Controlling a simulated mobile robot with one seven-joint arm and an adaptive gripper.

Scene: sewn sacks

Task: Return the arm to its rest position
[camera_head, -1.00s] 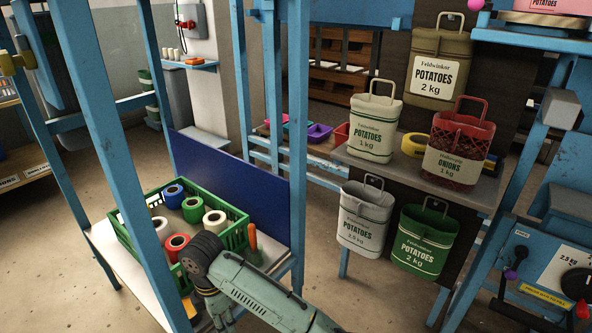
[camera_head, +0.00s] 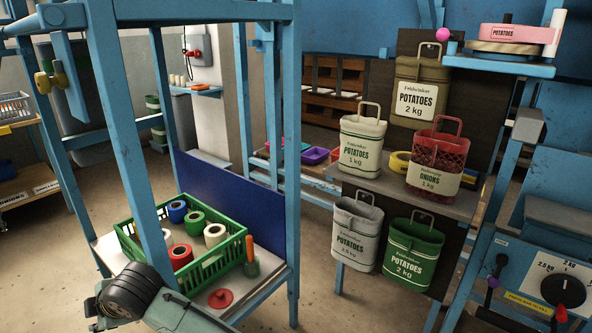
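My arm (camera_head: 170,312) reaches in at the bottom left of the head view, in front of the white table. Its black ribbed joint (camera_head: 132,290) and grey-green links show. They cover the table's near left corner. My gripper's fingers do not show, so I cannot see whether they hold anything.
A green crate (camera_head: 208,270) with several coloured rolls stands on the white table (camera_head: 252,293). Blue posts (camera_head: 125,130) rise close to my arm. Labelled sacks, such as the red onion sack (camera_head: 436,165), hang at right.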

